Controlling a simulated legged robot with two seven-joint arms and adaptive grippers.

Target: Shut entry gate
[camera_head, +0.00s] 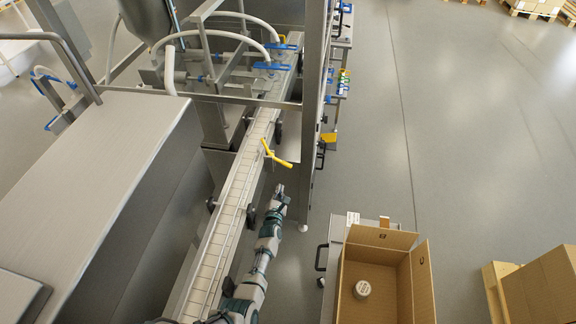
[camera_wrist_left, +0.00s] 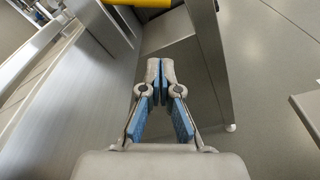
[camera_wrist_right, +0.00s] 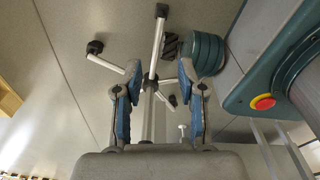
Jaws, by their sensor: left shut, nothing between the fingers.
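The yellow gate lever (camera_head: 274,155) stands over the right side of the conveyor (camera_head: 238,190), just before the machine frame, slanting down to the right. My left gripper (camera_head: 280,189) is just below the lever in the head view, apart from it. In the left wrist view my left gripper (camera_wrist_left: 161,68) is shut and empty, its tips together. A yellow bar (camera_wrist_left: 155,3), likely the lever, is cut off at the top edge there. In the right wrist view my right gripper (camera_wrist_right: 160,75) is open with nothing between its fingers. It does not show in the head view.
A steel frame post (camera_head: 309,120) stands right of the lever. A steel cabinet (camera_head: 100,170) lines the conveyor's left. The floor at right is mostly clear.

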